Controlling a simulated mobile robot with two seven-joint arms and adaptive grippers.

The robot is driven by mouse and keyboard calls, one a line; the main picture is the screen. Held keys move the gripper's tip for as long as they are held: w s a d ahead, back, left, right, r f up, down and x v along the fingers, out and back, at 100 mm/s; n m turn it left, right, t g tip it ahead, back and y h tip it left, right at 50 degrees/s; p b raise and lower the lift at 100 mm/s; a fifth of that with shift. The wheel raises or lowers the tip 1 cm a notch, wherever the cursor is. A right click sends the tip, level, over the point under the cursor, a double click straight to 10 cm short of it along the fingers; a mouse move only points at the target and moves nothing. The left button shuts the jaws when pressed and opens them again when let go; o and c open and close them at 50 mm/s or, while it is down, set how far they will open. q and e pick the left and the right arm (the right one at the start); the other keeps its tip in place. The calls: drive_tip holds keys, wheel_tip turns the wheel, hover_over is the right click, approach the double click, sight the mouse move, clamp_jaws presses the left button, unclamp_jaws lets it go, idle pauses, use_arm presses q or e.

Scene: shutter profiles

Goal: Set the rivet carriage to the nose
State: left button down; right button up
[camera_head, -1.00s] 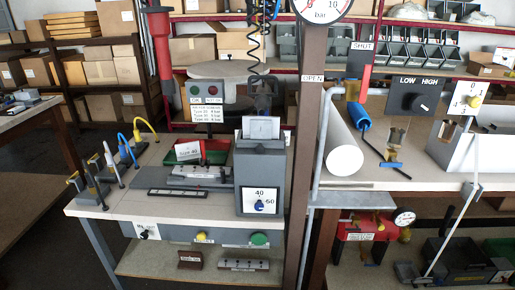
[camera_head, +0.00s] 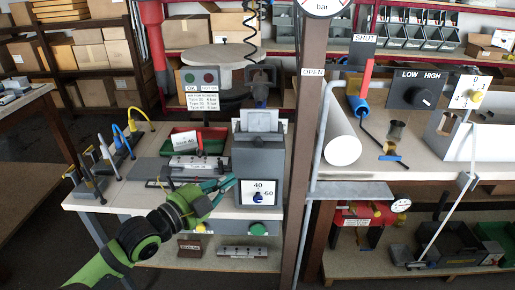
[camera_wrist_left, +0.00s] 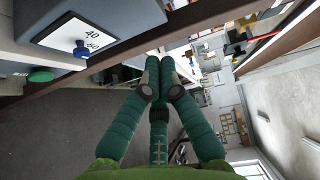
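A low grey fixture (camera_head: 197,162) with a small white label lies on the bench, left of the grey machine box (camera_head: 259,158). I cannot tell for sure which part is the rivet carriage or its nose. The box front has a white 40/60 scale plate with a blue knob (camera_head: 258,197), also seen in the left wrist view (camera_wrist_left: 80,49). My right gripper is out of view.
A green button (camera_head: 258,229) sits on the bench front below the box. Several upright handled tools (camera_head: 107,158) stand at the bench's left end. A brown post (camera_head: 306,150) rises right of the box. A white roll (camera_head: 342,140) lies further right.

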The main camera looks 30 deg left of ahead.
sight(259, 134)
use_arm(q)
drive_tip(key=shift+m+h, duration=0.3)
drive_tip(key=shift+m, duration=0.2)
drive_tip(key=w+p, duration=0.1)
drive_tip(key=w, duration=0.3)
drive_tip(key=w+d+r+p, duration=0.1)
drive_tip(key=w, duration=0.2)
drive_tip(key=w+r+p, duration=0.1)
drive_tip(key=w+p, duration=0.1)
drive_tip(key=w, duration=0.2)
drive_tip(key=shift+w+d, duration=0.3)
drive_tip(key=shift+w+a, duration=0.5)
drive_tip(key=shift+w, duration=0.05)
